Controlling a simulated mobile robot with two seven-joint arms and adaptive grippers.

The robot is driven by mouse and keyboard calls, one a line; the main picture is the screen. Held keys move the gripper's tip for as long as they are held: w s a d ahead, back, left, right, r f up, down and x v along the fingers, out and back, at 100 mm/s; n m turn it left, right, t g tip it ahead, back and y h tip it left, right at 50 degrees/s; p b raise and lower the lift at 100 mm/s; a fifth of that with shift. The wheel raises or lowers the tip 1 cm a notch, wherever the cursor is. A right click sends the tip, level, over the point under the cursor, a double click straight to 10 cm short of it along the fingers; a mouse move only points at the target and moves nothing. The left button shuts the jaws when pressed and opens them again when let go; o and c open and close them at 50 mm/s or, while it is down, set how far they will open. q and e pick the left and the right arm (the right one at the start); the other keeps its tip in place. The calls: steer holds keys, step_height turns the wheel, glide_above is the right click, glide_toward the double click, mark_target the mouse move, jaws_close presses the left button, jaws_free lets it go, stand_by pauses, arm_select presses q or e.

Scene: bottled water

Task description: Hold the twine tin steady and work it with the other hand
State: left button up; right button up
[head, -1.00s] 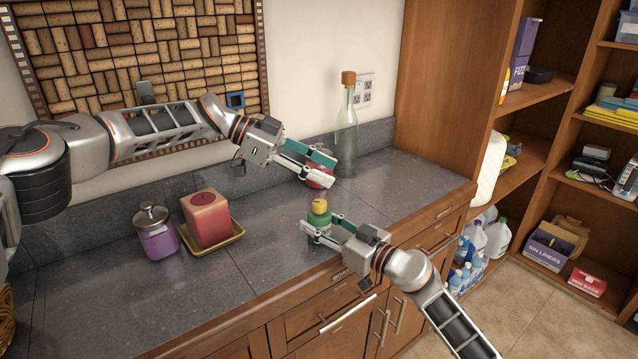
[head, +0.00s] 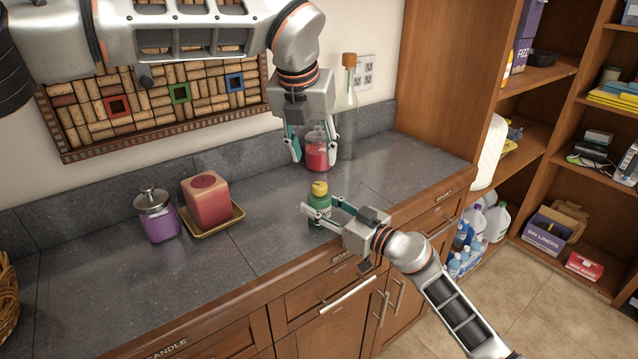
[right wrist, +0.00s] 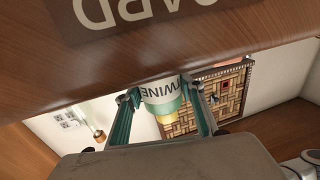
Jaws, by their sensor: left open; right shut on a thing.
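The twine tin (head: 319,207) is a small green container with a yellow top, upright near the counter's front edge in the head view. My right gripper (head: 322,210) is shut on its sides. My left gripper (head: 313,152) is open, fingers pointing down, above and behind the tin in the picture. Nothing is held in it. Its fingers overlap the view of a red jar; I cannot tell how far apart they are in depth.
The red jar (head: 317,156) and a corked glass bottle (head: 346,120) stand at the back of the counter. A purple jar (head: 157,219) and a red candle (head: 208,200) on a yellow tray (head: 212,229) stand left. The counter (head: 255,235) between is clear.

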mark_target(320, 185)
arm_select(q)
steer(key=x, duration=1.1)
steer(key=shift+w+f, duration=0.3)
steer(key=shift+w, duration=0.05)
steer(key=c, duration=1.1)
